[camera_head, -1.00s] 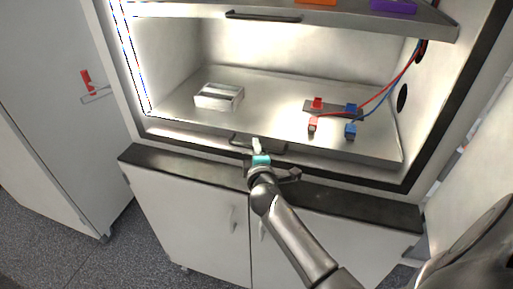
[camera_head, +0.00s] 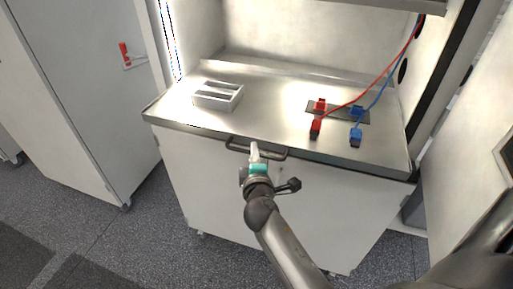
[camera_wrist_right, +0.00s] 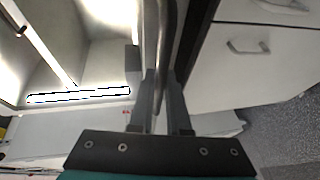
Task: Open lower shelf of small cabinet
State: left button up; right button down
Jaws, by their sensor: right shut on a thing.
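The lower shelf (camera_head: 270,105) of the cabinet is pulled out toward me in the head view, its front edge standing over the base cabinet. A dark bar handle (camera_head: 272,154) runs along the middle of its front edge. My right gripper (camera_head: 254,150) is at the left part of this handle. In the right wrist view the handle bar (camera_wrist_right: 166,50) passes between the two fingers of the right gripper (camera_wrist_right: 160,95), which is shut on it. My left gripper is not in view.
A silver slotted holder (camera_head: 218,95) stands on the shelf at left. Red connectors (camera_head: 316,128) and blue connectors (camera_head: 355,135) with cables sit at right. An upper shelf (camera_head: 350,3) hangs above. A grey cabinet with a red handle (camera_head: 124,53) stands at left. Speckled floor (camera_head: 130,240) is free at front left.

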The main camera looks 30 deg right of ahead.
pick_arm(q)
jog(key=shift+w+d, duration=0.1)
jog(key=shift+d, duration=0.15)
pick_arm(e)
jog(key=shift+s+a, duration=0.25)
jog(key=shift+a, duration=0.1)
jog(key=c, duration=0.9)
grip_release()
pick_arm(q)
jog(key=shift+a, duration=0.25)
